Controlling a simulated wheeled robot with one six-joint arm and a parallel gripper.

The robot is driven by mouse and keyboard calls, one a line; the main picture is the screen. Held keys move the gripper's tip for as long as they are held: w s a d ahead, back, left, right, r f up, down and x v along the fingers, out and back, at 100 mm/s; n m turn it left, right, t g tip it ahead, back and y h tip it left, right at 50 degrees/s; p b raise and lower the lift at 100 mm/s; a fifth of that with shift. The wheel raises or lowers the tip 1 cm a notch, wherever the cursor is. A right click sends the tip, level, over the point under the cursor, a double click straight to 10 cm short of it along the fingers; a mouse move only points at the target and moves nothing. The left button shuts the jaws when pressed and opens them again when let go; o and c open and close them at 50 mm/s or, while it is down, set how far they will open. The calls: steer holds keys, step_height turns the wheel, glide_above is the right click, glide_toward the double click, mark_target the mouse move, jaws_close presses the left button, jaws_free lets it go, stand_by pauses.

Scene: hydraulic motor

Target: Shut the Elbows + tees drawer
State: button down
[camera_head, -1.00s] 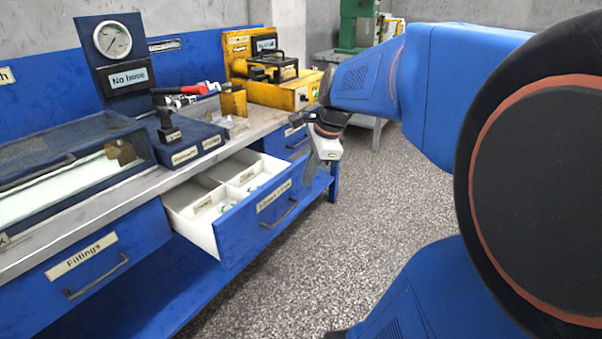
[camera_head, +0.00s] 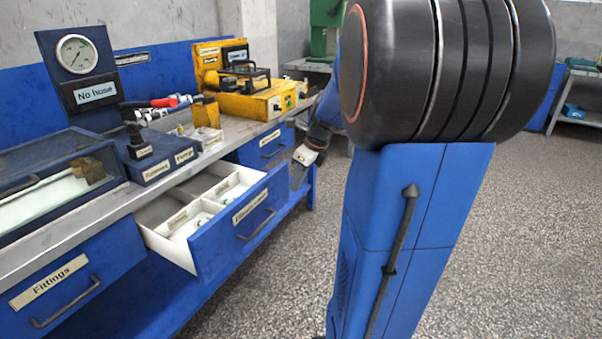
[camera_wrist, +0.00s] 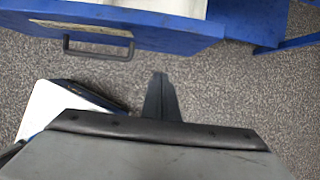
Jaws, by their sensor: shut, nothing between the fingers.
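The Elbows + tees drawer (camera_head: 232,232) is pulled out of the blue bench. Its white inside is divided into compartments with small labels and a few pale parts. A dark bar handle (camera_head: 256,225) is on its blue front. My gripper (camera_head: 297,178) is just right of the drawer's front, shut and empty, with a gap to it. In the wrist view, the drawer front (camera_wrist: 150,33) and its handle (camera_wrist: 98,48) lie along the top. The shut fingertips of my gripper (camera_wrist: 159,85) point toward it and do not touch it.
A shut Fittings drawer (camera_head: 72,285) is at the left. Another shut drawer (camera_head: 262,145) is beyond the open one. A yellow unit (camera_head: 245,95), a gauge board (camera_head: 85,70) and a glass-topped case (camera_head: 60,175) stand on the bench. The speckled floor (camera_head: 275,280) in front is clear.

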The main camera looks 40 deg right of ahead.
mark_target(277, 197)
steer(key=shift+w+a+f, duration=0.3)
steer(key=shift+w+f, duration=0.2)
steer(key=shift+w, duration=0.3)
steer(key=shift+w+a+f, duration=0.3)
steer(key=shift+w+f, duration=0.2)
steer(key=shift+w, duration=0.35)
steer(key=shift+w+a+f, duration=0.3)
steer(key=shift+w+f, duration=0.2)
steer(key=shift+w, duration=0.3)
steer(key=shift+w+a, duration=0.1)
steer(key=shift+w, duration=0.05)
steer(key=w+a, duration=0.4)
steer(key=w, duration=0.6)
steer(key=w+a, duration=0.3)
steer(key=w, duration=0.8)
steer(key=shift+w+a, duration=0.15)
steer(key=shift+a, duration=0.2)
steer(key=shift+w+r, duration=0.15)
steer(key=shift+r, duration=0.05)
